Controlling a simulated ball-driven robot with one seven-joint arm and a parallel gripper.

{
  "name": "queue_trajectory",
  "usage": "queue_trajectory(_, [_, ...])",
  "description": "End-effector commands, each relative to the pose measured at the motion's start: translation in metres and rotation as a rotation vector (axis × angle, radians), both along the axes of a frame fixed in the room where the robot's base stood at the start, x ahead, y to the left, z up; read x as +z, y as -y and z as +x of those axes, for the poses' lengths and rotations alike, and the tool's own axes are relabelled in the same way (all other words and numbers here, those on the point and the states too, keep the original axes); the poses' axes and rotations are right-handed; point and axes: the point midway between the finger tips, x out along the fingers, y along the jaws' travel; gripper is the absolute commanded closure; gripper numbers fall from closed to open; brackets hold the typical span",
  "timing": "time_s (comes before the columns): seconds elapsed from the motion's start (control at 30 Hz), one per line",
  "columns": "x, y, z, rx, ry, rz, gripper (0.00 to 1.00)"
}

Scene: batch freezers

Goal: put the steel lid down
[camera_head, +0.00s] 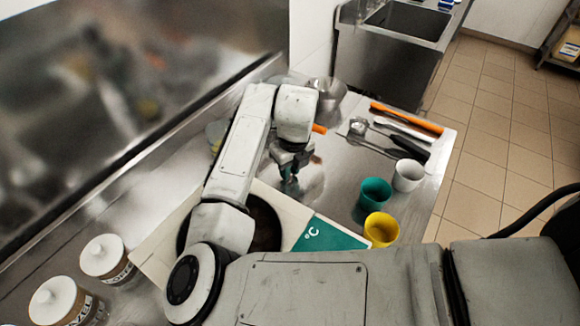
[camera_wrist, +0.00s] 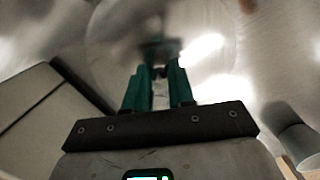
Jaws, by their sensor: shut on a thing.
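The steel lid (camera_head: 313,181) is a shiny round disc beneath my gripper (camera_head: 290,182) in the head view, partly hidden by it. In the wrist view the lid (camera_wrist: 215,62) fills the upper middle as a blurred, reflective disc. My gripper (camera_wrist: 157,85) has its green fingers shut on the lid near its centre; the grip point is dark and blurred. The lid is over or on the steel counter (camera_head: 335,207); I cannot tell whether it touches.
Right of the lid stand a teal cup (camera_head: 375,191), a yellow cup (camera_head: 381,230) and a white cup (camera_head: 408,175). A steel bowl (camera_head: 330,92) stands at the back. A dark round opening (camera_head: 266,228) lies nearer, partly behind my arm.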

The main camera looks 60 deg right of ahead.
Motion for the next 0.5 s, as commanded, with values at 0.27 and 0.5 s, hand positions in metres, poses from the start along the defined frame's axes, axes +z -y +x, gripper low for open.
queue_trajectory(0.27, [-0.0003,0.0001,-0.0001,0.000,0.000,0.000,0.52])
queue_trajectory(0.5, [0.0003,0.0001,-0.0001,0.000,0.000,0.000,0.51])
